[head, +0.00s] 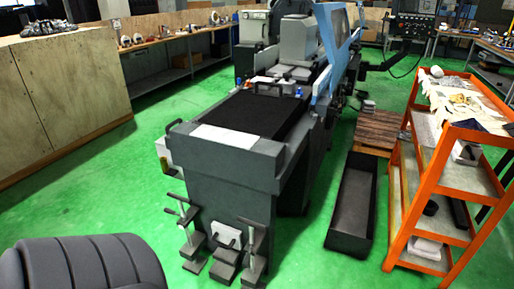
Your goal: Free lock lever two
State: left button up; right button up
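The grey and blue cylindrical grinder (222,172) stands in the middle of the head view, its near end facing me. Low on that end are lever-like parts with dark blocks: a left one (184,213), a middle one with a pale plate (229,238) and a right one (252,237). I cannot tell which of them, if any, is lock lever two, or whether any is locked. A dark handle (268,86) shows on top, beyond the black bed cover (258,108). Neither of my grippers is in view.
A long black trough (342,238) lies on the floor right of the grinder, near a wooden pallet (377,131). An orange shelf cart (443,131) stands at the right. A wooden cabinet (75,90) stands at the left. Green floor (105,190) is clear between cabinet and grinder.

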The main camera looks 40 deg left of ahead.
aim_at(166, 210)
jog(key=l+u, duration=0.1)
jog(key=u, duration=0.3)
jog(key=l+u, duration=0.1)
jog(key=u, duration=0.3)
jog(key=l+u, duration=0.15)
jog(key=u, duration=0.25)
jog(key=l+u, duration=0.1)
jog(key=u, duration=0.3)
